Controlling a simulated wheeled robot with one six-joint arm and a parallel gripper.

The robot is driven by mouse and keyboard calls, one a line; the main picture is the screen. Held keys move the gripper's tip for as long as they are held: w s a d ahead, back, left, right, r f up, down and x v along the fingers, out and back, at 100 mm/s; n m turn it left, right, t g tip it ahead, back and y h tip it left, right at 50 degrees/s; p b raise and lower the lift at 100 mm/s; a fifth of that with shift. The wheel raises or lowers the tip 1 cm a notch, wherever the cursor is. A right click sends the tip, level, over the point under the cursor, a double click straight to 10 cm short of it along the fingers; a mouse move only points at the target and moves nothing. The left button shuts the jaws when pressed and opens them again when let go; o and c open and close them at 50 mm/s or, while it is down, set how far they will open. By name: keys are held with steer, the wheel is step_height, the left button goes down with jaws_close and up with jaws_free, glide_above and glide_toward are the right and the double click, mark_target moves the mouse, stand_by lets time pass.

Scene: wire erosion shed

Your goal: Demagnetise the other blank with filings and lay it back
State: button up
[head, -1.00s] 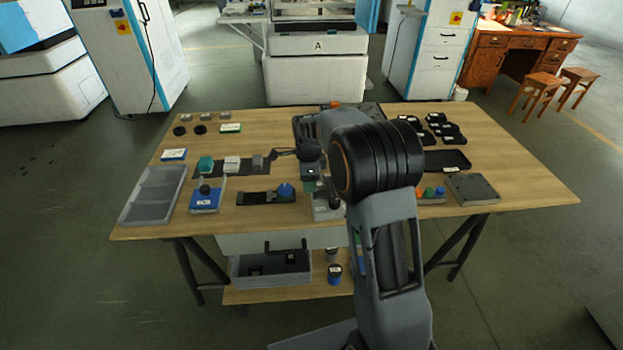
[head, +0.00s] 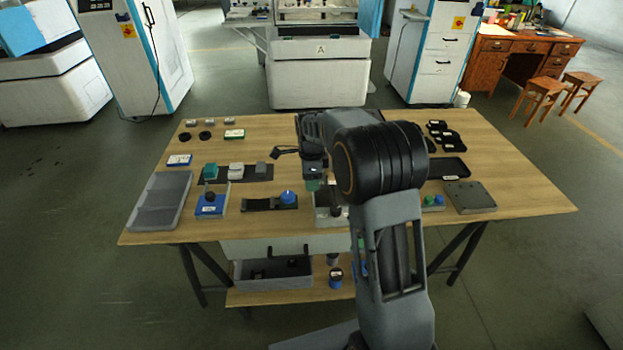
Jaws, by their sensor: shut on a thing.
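My gripper (head: 313,176) points down over the middle of the table, just behind a light grey box (head: 322,219) with a dark post. It is shut on a small greenish piece (head: 313,186) that shows only in part below the fingers. I cannot make out filings on it. On a dark mat (head: 249,172) to the left stand a teal block (head: 210,172), a whitish block (head: 236,170) and a grey block (head: 262,168). My arm hides part of the table right of the box.
A grey divided tray (head: 143,219) lies at the table's left edge. A black tray (head: 447,169) and grey plate (head: 470,197) lie right.

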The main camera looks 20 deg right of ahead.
steer(key=shift+r+p, duration=1.3)
steer(key=shift+r, duration=0.6)
